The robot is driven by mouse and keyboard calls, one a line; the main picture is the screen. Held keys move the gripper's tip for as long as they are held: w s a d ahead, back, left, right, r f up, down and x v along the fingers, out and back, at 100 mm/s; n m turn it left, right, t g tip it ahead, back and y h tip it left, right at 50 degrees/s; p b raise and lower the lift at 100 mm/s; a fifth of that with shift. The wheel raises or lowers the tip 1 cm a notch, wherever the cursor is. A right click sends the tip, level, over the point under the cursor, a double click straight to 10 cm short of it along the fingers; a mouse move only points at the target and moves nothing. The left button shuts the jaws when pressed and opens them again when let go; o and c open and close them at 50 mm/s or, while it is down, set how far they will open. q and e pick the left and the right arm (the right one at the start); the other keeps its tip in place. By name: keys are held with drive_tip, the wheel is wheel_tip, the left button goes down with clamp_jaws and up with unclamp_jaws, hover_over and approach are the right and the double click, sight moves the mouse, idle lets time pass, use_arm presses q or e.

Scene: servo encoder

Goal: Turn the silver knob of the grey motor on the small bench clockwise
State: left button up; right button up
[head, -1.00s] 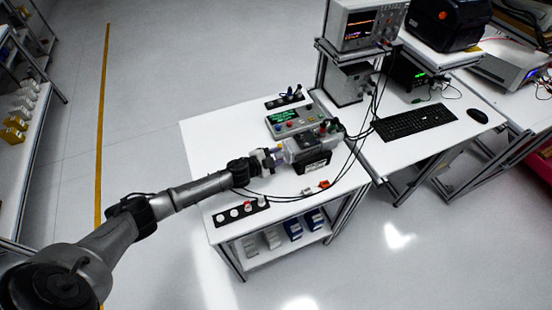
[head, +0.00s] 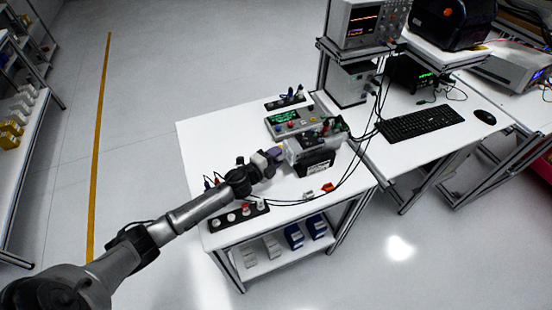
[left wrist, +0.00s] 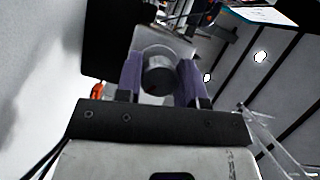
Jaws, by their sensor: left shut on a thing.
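The grey motor (head: 308,150) stands on the small white bench (head: 200,140), with a black block at its front. My left gripper (head: 272,158) reaches it from the left, at the motor's left end. In the left wrist view the round silver knob (left wrist: 160,75) sits between the two purple fingers of my left gripper (left wrist: 160,82), which is shut on it. The knob's far side and most of the motor are hidden there; in the head view the gripper hides the knob. My right gripper is not in view.
A black strip with round buttons (head: 240,215) lies at the bench's front edge. A keyboard (head: 418,122) is on the desk to the right.

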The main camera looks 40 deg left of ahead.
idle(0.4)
use_arm(q)
drive_tip(key=o, duration=0.9)
drive_tip(key=shift+s, duration=0.1)
drive_tip(key=s, duration=0.6)
drive_tip(key=shift+a+r, duration=0.15)
drive_tip(key=shift+a, duration=0.1)
drive_tip(key=shift+s+r, duration=0.1)
drive_tip(key=shift+s, duration=0.55)
